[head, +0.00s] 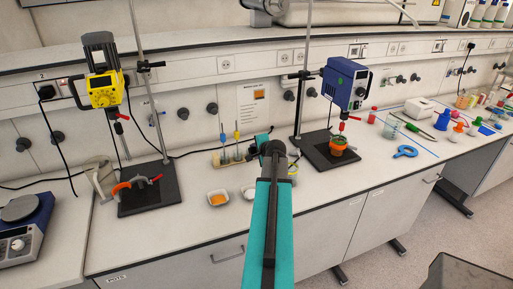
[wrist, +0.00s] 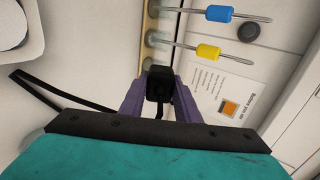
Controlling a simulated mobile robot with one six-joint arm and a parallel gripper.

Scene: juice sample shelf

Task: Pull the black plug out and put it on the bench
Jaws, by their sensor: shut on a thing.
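The black plug (wrist: 159,84) sits between the two purple fingers of my gripper (wrist: 160,97) in the wrist view, and the gripper is shut on it. A short dark cord shows just below the plug. No socket shows around the plug in that view; its far side is hidden. In the head view my teal arm reaches over the bench (head: 335,185), with its end near the tool rack (head: 232,157). The bare bench top lies around and below the arm's end.
The rack with blue and yellow tools stands just left of my arm. A yellow stirrer (head: 104,90) stands left, a blue stirrer (head: 345,84) right. A wall poster (head: 252,102) is behind.

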